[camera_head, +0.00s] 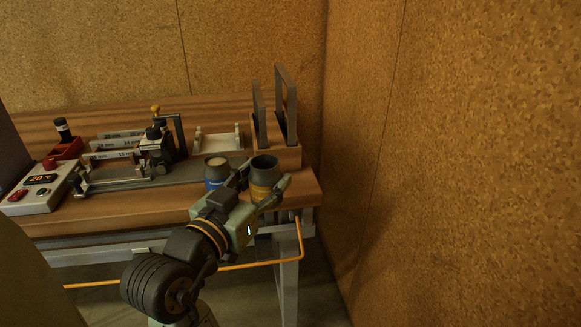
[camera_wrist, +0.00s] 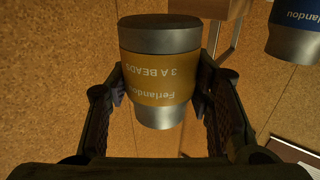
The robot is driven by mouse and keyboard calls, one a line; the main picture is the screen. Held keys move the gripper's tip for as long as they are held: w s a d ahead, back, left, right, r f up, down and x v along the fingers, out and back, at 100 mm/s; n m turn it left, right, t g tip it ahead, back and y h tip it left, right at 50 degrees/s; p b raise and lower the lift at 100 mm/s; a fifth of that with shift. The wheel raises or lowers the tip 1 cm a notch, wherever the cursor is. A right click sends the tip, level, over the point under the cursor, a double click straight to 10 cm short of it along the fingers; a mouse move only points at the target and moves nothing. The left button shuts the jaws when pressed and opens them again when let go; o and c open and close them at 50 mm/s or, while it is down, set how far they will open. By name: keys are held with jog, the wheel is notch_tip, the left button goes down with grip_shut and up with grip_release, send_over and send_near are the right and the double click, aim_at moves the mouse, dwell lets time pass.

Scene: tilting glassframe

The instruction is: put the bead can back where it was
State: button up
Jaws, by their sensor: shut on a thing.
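The bead can (camera_head: 264,177) has a yellow label and grey metal ends. It is between the fingers of my gripper (camera_head: 263,183), near the right front of the wooden bench. I cannot tell whether the can touches the bench top. A similar can with a blue label (camera_head: 215,172) stands just left of it; it also shows in the wrist view (camera_wrist: 295,32) at the upper right.
A wooden rack (camera_head: 283,155) with upright dark frames stands close behind the can. A metal fixture (camera_head: 160,142), a red bin (camera_head: 66,148) and a control box (camera_head: 38,190) lie to the left. The cork wall (camera_head: 440,160) is at the right. The bench front edge has some bare wood (camera_head: 140,208).

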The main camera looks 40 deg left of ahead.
jog(key=x, duration=0.4)
jog(key=a+p+x, duration=0.1)
jog(key=x, duration=0.3)
jog(key=f+p+x, duration=0.1)
jog(key=x, duration=0.3)
jog(key=shift+s+a, duration=0.15)
jog(key=shift+a, duration=0.2)
jog(key=shift+f+p, duration=0.6)
jog(key=shift+f, duration=1.2)
jog(key=shift+f, duration=0.2)
jog(key=o, duration=1.3)
